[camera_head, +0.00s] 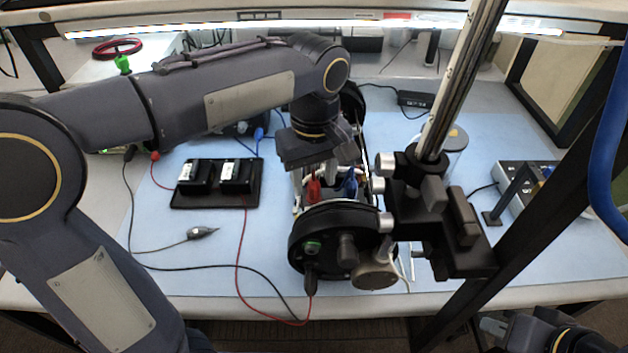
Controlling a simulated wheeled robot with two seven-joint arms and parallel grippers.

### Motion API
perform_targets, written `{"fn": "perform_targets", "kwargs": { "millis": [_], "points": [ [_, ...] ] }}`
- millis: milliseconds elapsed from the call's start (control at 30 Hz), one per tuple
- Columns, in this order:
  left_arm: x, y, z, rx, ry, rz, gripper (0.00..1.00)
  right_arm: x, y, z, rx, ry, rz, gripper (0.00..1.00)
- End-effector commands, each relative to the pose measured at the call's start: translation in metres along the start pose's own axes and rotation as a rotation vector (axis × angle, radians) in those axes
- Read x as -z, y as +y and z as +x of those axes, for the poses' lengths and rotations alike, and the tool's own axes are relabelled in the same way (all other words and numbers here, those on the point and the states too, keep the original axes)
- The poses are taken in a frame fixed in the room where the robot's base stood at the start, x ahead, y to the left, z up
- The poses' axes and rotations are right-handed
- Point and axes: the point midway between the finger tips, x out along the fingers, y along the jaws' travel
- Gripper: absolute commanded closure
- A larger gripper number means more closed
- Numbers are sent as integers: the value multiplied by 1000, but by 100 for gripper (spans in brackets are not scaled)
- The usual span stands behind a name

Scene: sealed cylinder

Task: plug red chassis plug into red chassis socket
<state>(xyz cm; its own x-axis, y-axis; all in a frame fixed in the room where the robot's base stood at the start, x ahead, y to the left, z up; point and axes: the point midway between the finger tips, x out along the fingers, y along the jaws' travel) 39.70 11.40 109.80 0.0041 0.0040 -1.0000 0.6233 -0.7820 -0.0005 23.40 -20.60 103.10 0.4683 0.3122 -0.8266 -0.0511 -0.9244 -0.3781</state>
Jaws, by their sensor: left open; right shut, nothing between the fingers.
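A red plug or connector (314,189) shows inside the chassis, just below my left gripper. A blue one (351,184) stands to its right. The chassis has a black round end plate (322,241) facing the front. My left gripper (323,178) reaches down over the chassis and is open, its fingers close to the red connector. I cannot tell whether they touch it. I cannot make out the red socket, as my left gripper and the end plate hide much of the interior. My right gripper (490,326) is shut and empty at the bottom right, away from the chassis.
A black stand with a metal post (440,125) and clamp stands right of the chassis. A black battery holder (216,183) lies left on the blue mat (190,268). A red cable (240,255) and a grey-tipped probe (201,233) lie there too. A boxy device (520,178) sits right.

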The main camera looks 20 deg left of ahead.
Motion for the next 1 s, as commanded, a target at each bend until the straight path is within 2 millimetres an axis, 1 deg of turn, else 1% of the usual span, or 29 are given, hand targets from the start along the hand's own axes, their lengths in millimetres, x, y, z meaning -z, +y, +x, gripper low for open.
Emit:
{"fn": "perform_targets", "kwargs": {
  "millis": [33, 100, 200, 333, 500, 1000],
  "points": [
    [0, 1, -11, -5, 2, 0, 55, 0, 0, -1, 0, 0, 0, 100],
    [0, 1, -24, -5, 2, 0, 55, 1, -1, -2, 0, 0, 0, 100],
    [0, 0, -40, -4, 1, 0, 55, 1, -1, -2, 0, 0, 0, 100],
    [0, 1, -55, -3, 1, 1, 55, 2, -2, -3, 0, 0, 0, 100],
    [0, 0, -61, -1, 0, 1, 55, 2, -2, -3, 0, 0, 0, 100],
    [0, 0, -61, -1, 0, 0, 55, 2, -2, -3, 0, 0, 0, 100]
  ]
}}
